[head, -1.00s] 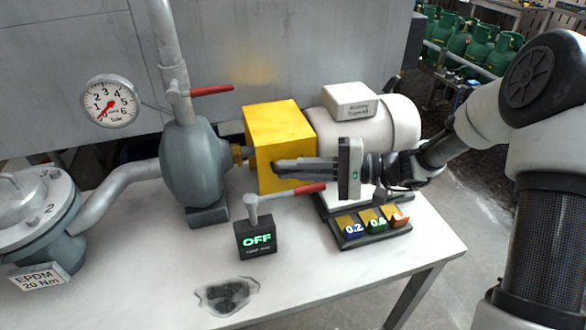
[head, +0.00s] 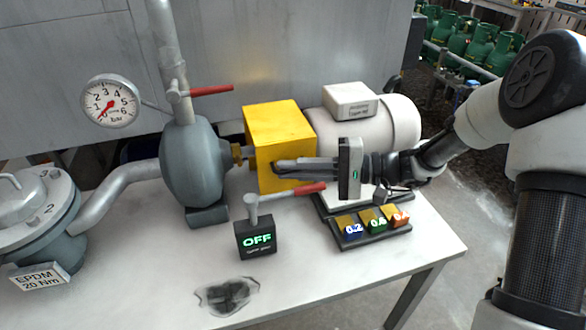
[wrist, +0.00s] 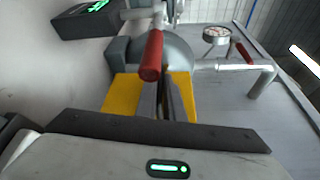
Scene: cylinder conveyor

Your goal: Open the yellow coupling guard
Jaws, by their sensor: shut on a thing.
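The yellow coupling guard (head: 278,130) is a box between the grey pump and the white motor on the bench. It stands upright and looks closed. My gripper (head: 277,166) reaches in from the right, with its fingertips at the guard's front face. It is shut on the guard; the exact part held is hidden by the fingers. In the wrist view the guard's yellow surface (wrist: 121,96) shows on both sides of my dark fingers (wrist: 164,98), and a red lever grip covers part of them.
The OFF switch box (head: 257,238) stands in front, its red lever (head: 297,190) close below my fingers. The grey pump (head: 193,165) is left, the white motor (head: 385,130) behind right. Coloured weights or blocks (head: 376,221) sit front right. A dark patch (head: 228,296) lies on the bench.

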